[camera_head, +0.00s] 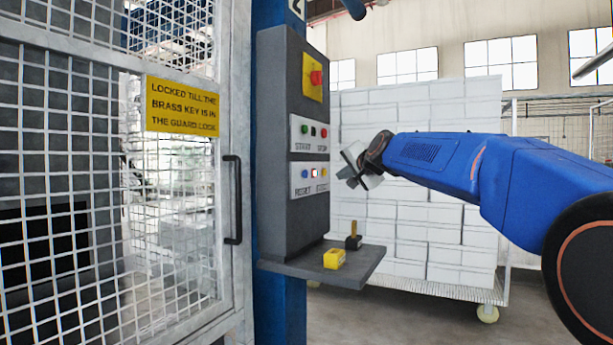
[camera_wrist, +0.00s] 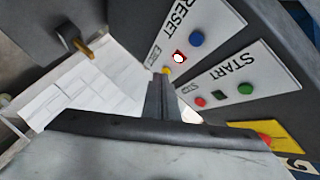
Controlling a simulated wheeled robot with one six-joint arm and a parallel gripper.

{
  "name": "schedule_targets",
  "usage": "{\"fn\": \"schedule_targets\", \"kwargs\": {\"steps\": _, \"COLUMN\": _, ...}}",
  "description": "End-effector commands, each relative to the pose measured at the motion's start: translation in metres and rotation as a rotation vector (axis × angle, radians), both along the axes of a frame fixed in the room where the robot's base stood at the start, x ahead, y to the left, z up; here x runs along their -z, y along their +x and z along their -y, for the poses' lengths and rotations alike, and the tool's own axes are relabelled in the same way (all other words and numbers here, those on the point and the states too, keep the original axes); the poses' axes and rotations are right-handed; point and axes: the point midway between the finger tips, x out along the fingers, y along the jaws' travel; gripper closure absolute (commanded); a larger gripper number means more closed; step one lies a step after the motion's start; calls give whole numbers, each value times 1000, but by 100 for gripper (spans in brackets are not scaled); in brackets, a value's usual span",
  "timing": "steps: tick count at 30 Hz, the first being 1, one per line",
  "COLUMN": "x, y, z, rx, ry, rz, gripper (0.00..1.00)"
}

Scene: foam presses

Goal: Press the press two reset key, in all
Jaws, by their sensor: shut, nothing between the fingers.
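The grey control box (camera_head: 290,140) of press two stands on a blue post marked 2. Its lower white plate, labelled RESET, carries a blue button (camera_head: 305,173) on the left, a lit lamp (camera_head: 314,173) in the middle and a yellow button (camera_head: 323,172) on the right. In the wrist view the blue button (camera_wrist: 196,39), the lit lamp (camera_wrist: 179,57) and the yellow button (camera_wrist: 166,71) show in a row. My gripper (camera_head: 343,172) is shut and empty, just right of the plate. In the wrist view its tips (camera_wrist: 160,77) lie by the yellow button; I cannot tell whether they touch.
A START/STOP plate (camera_head: 311,118) and red emergency knob (camera_head: 316,77) sit above. Below, a shelf (camera_head: 365,268) holds a yellow block (camera_head: 334,258) and a black piece with a brass-coloured key (camera_head: 353,241). A mesh guard door (camera_head: 150,250) stands left, stacked white boxes (camera_head: 440,230) behind.

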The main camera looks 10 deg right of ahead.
Motion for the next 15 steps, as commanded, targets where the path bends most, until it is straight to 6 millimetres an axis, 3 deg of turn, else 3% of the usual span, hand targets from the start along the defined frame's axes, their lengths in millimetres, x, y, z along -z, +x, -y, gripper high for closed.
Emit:
{"fn": "schedule_targets", "kwargs": {"steps": 8, "x": 1, "y": 4, "z": -5, "rx": -1, "ry": -2, "rz": -1, "gripper": 100}}
{"fn": "schedule_targets", "kwargs": {"steps": 15, "x": 1, "y": 18, "z": -26, "rx": -2, "ry": -3, "rz": -1, "gripper": 100}}
